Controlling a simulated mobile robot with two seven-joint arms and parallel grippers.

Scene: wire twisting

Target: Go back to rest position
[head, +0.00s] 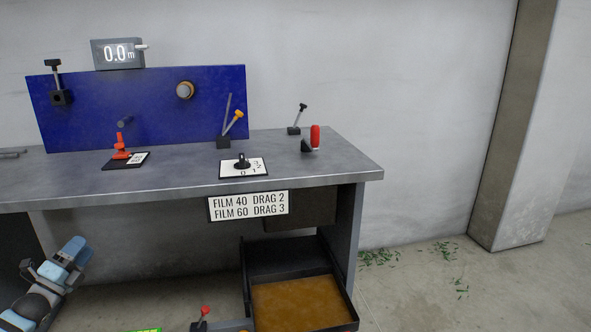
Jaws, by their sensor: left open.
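My left gripper (72,252) is at the lower left, in front of and below the grey workbench (185,178). It is open, with nothing seen between its fingers, and stands apart from the bench top. On the bench are a red device on a dark plate (121,150), a black dial on a white numbered card (242,162), and a red-handled item (314,137) near the right end.
A blue panel (150,105) stands at the bench's back, with a display reading 0.0 m (118,54) above it. A sign (248,206) hangs on the front edge. An open brown-bottomed drawer (300,303) juts out below. The floor at the right is clear except for green scraps (378,257).

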